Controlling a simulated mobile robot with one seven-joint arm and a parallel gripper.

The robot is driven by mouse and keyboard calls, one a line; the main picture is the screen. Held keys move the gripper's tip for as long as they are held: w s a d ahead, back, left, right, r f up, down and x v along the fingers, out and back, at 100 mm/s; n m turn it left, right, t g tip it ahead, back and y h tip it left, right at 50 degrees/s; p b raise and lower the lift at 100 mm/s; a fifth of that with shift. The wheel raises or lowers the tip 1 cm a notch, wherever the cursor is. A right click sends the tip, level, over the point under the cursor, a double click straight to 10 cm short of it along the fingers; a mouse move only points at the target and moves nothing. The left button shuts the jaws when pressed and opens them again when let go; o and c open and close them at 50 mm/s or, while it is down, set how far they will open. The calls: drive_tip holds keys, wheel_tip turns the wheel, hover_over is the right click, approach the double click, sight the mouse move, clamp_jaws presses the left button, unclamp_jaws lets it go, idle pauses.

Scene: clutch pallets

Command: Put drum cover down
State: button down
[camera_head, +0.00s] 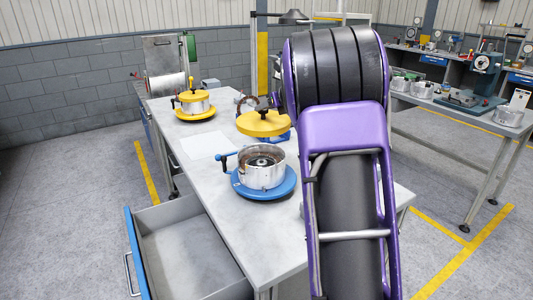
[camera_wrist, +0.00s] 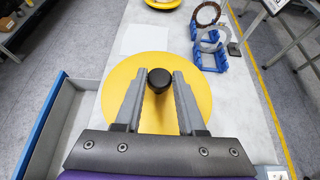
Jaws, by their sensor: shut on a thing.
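The drum cover is a yellow disc (camera_head: 263,125) with a black knob. In the wrist view the disc (camera_wrist: 118,92) fills the space below my gripper (camera_wrist: 160,80). My gripper's two grey fingers are shut on the black knob (camera_wrist: 160,76). The cover looks level and appears to be held above the table, though the gap is hard to judge. An open silver drum (camera_head: 262,167) sits on a blue round base (camera_head: 263,190) on the table. In the head view my purple arm hides part of the table and the right side of the scene.
The grey table (camera_head: 243,235) has a white sheet (camera_head: 205,144) on it. A second drum (camera_head: 194,105) stands on a yellow base farther back. A blue stand (camera_wrist: 208,60) with rings is close to the cover's right. An open drawer (camera_head: 185,255) juts out left.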

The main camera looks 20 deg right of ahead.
drive_tip(key=shift+w+f, duration=0.1)
drive_tip(key=shift+f, duration=0.2)
wheel_tip(320, 180, down, 9)
drive_tip(key=b, duration=0.3)
drive_tip(key=shift+f, duration=0.1)
drive_tip(key=shift+f, duration=0.1)
drive_tip(key=shift+f, duration=0.15)
drive_tip(key=shift+c, duration=2.3)
unclamp_jaws()
approach(267, 135)
drive_tip(key=w+d, duration=0.1)
drive_tip(key=w+f, duration=0.1)
drive_tip(key=w, duration=0.1)
drive_tip(key=w+d+f, duration=0.1)
drive_tip(key=shift+w+d+f, duration=0.25)
drive_tip(key=shift+w+d, duration=0.1)
